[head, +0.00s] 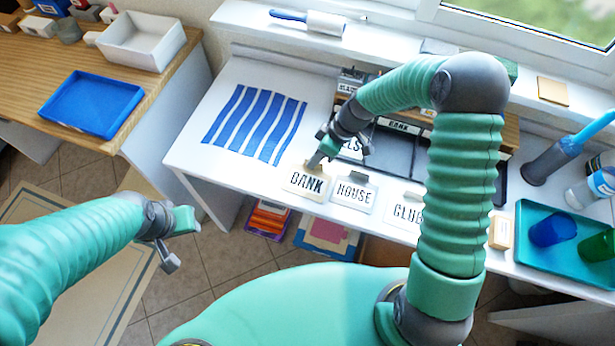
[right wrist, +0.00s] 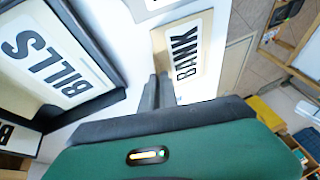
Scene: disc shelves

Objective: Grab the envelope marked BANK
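The envelope marked BANK (head: 306,182) is a pale card with black letters at the front edge of the white desk, left of the HOUSE (head: 353,192) and GLUE (head: 405,212) ones. It also shows in the right wrist view (right wrist: 186,52). My right gripper (head: 320,158) points down at the top edge of BANK. In the right wrist view its two grey fingers (right wrist: 158,88) are close together, with their tips by the envelope's tan edge. Whether they hold it is unclear. My left gripper (head: 176,246) hangs clear of the desk, at the left; its finger gap is unclear.
A dark tray labelled BILLS (right wrist: 45,60) lies behind the envelopes. A blue striped cloth (head: 255,122) lies to the left on the desk. A teal tray (head: 535,275) with cups is at the right. A wooden table with a blue tray (head: 92,103) stands at the far left.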

